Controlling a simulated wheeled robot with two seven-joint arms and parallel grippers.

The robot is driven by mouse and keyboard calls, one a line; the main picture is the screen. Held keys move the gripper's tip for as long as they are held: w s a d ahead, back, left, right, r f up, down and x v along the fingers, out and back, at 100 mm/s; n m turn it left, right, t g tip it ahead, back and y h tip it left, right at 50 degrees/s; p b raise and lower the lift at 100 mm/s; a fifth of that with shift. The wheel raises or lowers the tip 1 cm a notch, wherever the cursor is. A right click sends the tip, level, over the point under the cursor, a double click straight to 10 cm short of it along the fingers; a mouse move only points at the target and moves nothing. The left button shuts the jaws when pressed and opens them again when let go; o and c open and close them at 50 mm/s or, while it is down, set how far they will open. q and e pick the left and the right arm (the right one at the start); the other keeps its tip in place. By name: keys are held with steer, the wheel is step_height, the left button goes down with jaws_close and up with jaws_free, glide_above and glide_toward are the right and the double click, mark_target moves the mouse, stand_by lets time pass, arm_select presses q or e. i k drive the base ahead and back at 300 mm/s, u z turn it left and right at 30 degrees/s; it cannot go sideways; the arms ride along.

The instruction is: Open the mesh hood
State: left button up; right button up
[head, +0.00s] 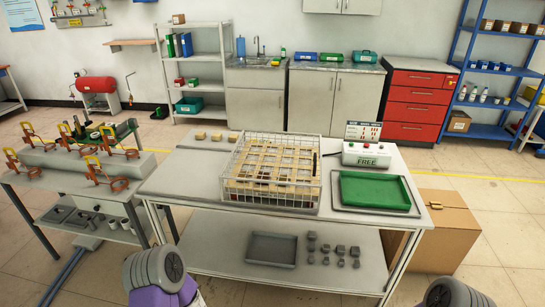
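The mesh hood (271,199) is a pale wire cage on the middle of the white worktable (180,180). It sits down flat and looks shut. Through its wires I see a light wooden grid (283,157) with blocks in it, partly hidden by the mesh. A small dark upright piece shows at the hood's right side. Only grey and purple parts of my arms show at the bottom edge, on the left and on the right. Neither gripper is in view, and both arm parts are apart from the hood.
Several small wooden blocks (215,136) lie at the table's back left. A side bench with orange clamps (100,170) stands left. A cardboard box (450,230) stands right.

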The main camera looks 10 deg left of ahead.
mark_target(220, 177)
steer(key=z, duration=0.15)
steer(key=i, duration=0.95)
steer(key=z, duration=0.05)
